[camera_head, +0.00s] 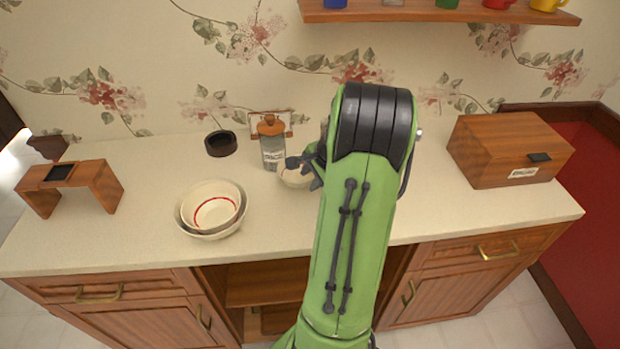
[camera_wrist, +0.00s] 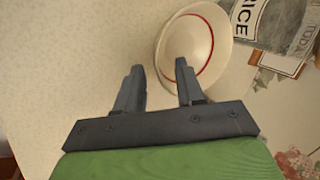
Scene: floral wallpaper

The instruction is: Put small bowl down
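The small bowl (camera_head: 294,180) is cream and sits on the counter beside the glass jar, partly hidden behind my gripper and arm. In the wrist view the bowl (camera_wrist: 215,50) shows a red ring inside. My gripper (camera_wrist: 158,70) has its two fingers spread apart with a clear gap. The right finger overlaps the bowl's inside and the left finger lies outside its rim. I cannot tell whether either finger touches it. In the head view my gripper (camera_head: 305,167) is at the bowl, mostly covered by my arm.
Nested bowls (camera_head: 212,222) stand left on the counter (camera_head: 130,235). A jar (camera_head: 272,150) with a RICE label (camera_wrist: 270,25) is close to the small bowl. A dark round dish (camera_head: 220,144), wooden stand (camera_head: 70,185) and wooden box (camera_head: 510,150) stand around. A mug shelf (camera_head: 440,14) hangs above.

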